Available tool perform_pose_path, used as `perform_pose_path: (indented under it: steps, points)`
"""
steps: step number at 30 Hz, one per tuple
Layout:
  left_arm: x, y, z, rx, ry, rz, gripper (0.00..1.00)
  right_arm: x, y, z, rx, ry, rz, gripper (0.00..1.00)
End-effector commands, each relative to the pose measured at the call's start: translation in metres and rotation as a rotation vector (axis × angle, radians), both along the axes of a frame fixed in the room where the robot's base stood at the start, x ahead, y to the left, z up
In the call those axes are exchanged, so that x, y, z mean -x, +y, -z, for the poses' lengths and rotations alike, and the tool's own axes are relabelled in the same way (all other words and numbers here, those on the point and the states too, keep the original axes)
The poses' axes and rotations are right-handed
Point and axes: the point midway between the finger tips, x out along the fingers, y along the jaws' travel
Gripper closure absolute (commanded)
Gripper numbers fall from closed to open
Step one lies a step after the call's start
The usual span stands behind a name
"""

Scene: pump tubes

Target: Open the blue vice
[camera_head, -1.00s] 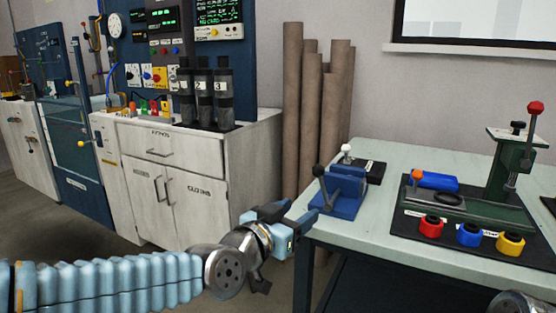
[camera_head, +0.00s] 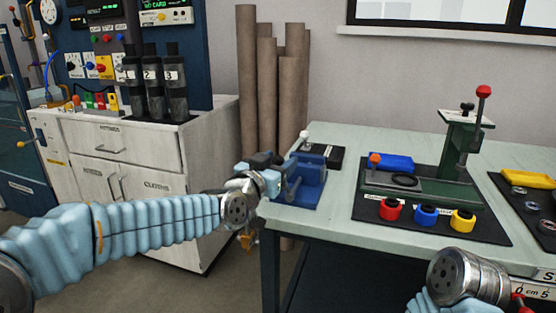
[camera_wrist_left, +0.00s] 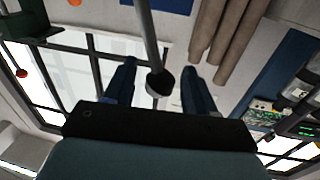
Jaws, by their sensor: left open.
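The blue vice (camera_head: 310,174) stands at the left edge of the workbench in the head view. Its grey lever (camera_wrist_left: 148,35) ends in a dark knob (camera_wrist_left: 159,83), seen close up in the left wrist view. My left gripper (camera_head: 280,172) is at the near left side of the vice. It is open, with one finger on each side of the lever's knob end in the wrist view (camera_wrist_left: 158,72); I see gaps on both sides. The gripper hides part of the vice and lever in the head view. My right gripper is out of view; only its arm shows.
A green press (camera_head: 460,150) and red, blue and yellow pots (camera_head: 425,214) are on a black mat to the right. Brown tubes (camera_head: 246,95) stand behind. Bare bench top lies between vice and mat.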

Motion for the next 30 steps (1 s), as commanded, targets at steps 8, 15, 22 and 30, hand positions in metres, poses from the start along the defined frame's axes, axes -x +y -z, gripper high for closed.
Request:
perform_pose_path:
  steps: [8,15,22,30]
  points:
    - [-0.002,-0.001,0.000,0.000,0.001,0.000,0.45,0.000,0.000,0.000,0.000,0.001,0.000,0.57]
    - [-0.002,-0.001,0.000,0.001,0.000,0.000,0.77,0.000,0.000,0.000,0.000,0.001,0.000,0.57]
    - [-0.002,-0.001,0.000,0.000,0.001,0.000,1.00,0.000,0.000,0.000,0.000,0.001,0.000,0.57]
    - [-0.004,0.003,0.007,0.035,0.010,-0.002,1.00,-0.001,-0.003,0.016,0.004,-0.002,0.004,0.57]
